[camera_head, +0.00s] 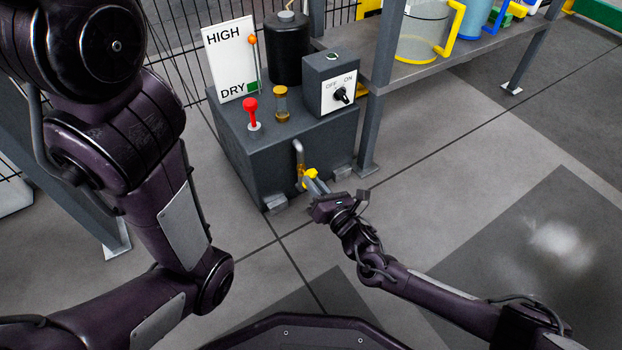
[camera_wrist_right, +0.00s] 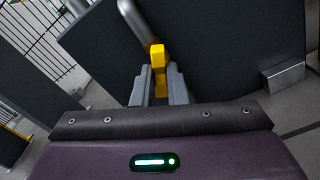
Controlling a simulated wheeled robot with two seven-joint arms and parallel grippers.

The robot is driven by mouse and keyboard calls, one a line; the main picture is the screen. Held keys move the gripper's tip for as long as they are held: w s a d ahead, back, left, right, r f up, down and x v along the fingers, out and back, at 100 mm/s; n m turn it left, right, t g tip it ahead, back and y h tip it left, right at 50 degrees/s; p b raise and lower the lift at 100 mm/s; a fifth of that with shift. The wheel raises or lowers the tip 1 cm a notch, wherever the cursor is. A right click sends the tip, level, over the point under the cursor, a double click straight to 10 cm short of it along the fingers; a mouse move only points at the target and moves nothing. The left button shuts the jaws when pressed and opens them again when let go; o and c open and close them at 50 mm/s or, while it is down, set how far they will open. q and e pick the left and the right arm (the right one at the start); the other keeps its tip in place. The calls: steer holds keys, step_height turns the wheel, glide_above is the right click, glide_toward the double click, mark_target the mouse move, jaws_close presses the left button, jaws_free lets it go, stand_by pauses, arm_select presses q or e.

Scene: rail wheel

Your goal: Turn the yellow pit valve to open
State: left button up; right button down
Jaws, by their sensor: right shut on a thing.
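The yellow pit valve (camera_head: 310,174) sits low on the front of the dark grey box, below a bent metal pipe (camera_head: 298,150). My right gripper (camera_head: 317,184) is at the valve, and its fingers are shut on the yellow handle. In the right wrist view the yellow handle (camera_wrist_right: 158,70) stands between the two grey fingers (camera_wrist_right: 159,88), with its upper end showing beyond them. The fingers hide part of the valve. My left arm fills the left side of the head view, and its gripper is not visible.
The dark grey box (camera_head: 240,155) carries a red-knobbed lever (camera_head: 251,112), a HIGH/DRY gauge board (camera_head: 231,60), a black cylinder (camera_head: 288,50) and an OFF/ON switch box (camera_head: 332,84). A grey shelf (camera_head: 420,73) with containers stands at right. The floor at right is clear.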

steer(key=shift+n, duration=0.6)
steer(key=n+p, duration=0.1)
steer(key=n, duration=0.3)
steer(key=shift+p, duration=0.3)
steer(key=c, duration=1.3)
jaws_free()
